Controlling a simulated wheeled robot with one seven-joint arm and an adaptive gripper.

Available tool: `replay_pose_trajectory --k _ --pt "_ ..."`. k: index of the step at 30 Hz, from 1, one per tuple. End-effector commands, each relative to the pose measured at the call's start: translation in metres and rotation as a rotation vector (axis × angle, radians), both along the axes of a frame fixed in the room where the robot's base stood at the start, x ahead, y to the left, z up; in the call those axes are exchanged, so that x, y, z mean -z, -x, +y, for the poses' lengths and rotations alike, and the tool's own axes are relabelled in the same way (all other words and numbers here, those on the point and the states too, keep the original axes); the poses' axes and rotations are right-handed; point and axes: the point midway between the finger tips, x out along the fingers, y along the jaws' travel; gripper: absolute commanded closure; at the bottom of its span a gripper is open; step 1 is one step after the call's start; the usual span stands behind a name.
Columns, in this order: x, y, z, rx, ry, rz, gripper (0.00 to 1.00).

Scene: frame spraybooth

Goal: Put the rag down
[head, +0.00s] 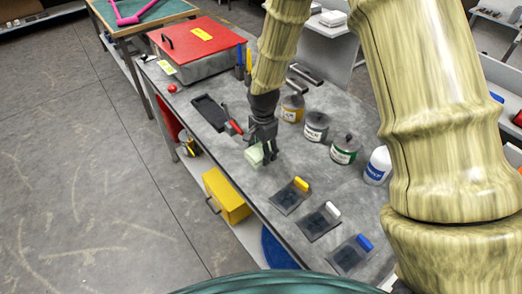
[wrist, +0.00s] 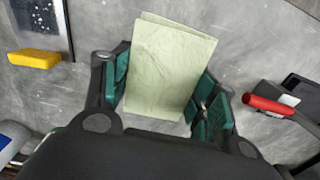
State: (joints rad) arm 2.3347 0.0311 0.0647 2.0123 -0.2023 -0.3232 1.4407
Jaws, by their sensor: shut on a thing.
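The rag (head: 254,155) is a pale green folded cloth. In the head view it is at my gripper (head: 262,150), over the near left part of the grey workbench (head: 300,171). In the wrist view the folded rag (wrist: 168,65) lies between the two teal-padded fingers of my gripper (wrist: 163,100). The gripper is shut on the rag. I cannot tell whether the rag's underside touches the bench.
A red-handled tool (head: 234,127) and black tray (head: 209,113) lie left of the gripper. Labelled cans (head: 315,127) and a white bottle (head: 377,166) stand to the right. A red-lidded box (head: 200,47) stands behind.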

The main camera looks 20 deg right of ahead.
Motion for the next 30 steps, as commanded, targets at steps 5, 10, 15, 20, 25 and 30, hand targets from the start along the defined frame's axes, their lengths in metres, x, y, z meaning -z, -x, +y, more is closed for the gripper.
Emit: replay_pose_trajectory --k 5,10,15,20,25,30 --pt "0.001 -0.012 -0.008 -0.002 0.000 -0.001 0.72" --pt "0.008 -0.013 -0.008 -0.004 0.001 0.002 0.72" --pt "0.024 -0.013 -0.008 -0.004 0.001 0.002 0.72" --pt "0.034 -0.013 -0.007 -0.004 0.000 0.000 0.72" --pt "0.037 -0.014 -0.007 -0.004 0.001 -0.001 0.72" --pt "0.037 -0.013 -0.008 -0.004 0.001 -0.001 0.72"
